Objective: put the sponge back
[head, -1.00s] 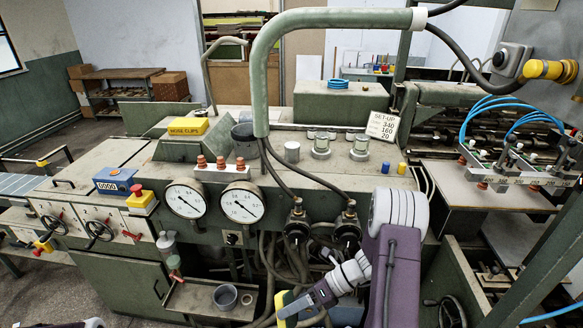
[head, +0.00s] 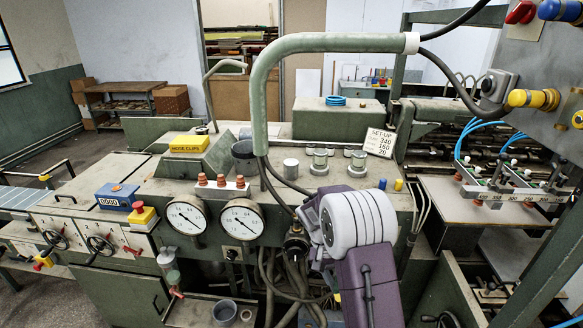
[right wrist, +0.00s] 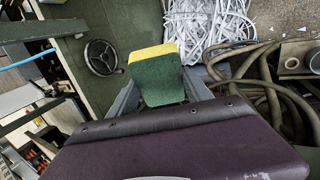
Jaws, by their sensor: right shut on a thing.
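The sponge (right wrist: 160,80) is a green block with a yellow layer along its far edge. In the right wrist view my right gripper (right wrist: 162,92) is shut on it, with a grey finger on each side. The sponge is in the air, above the floor area beside the machine. In the head view my right arm hides the gripper and nearly all of the sponge. My left gripper is not in view.
A shelf tray (head: 190,314) on the machine front holds a grey cup (head: 224,312). Hoses hang beside it. The right wrist view shows a handwheel (right wrist: 102,58), a heap of paper strips (right wrist: 208,25) and thick hoses (right wrist: 262,75).

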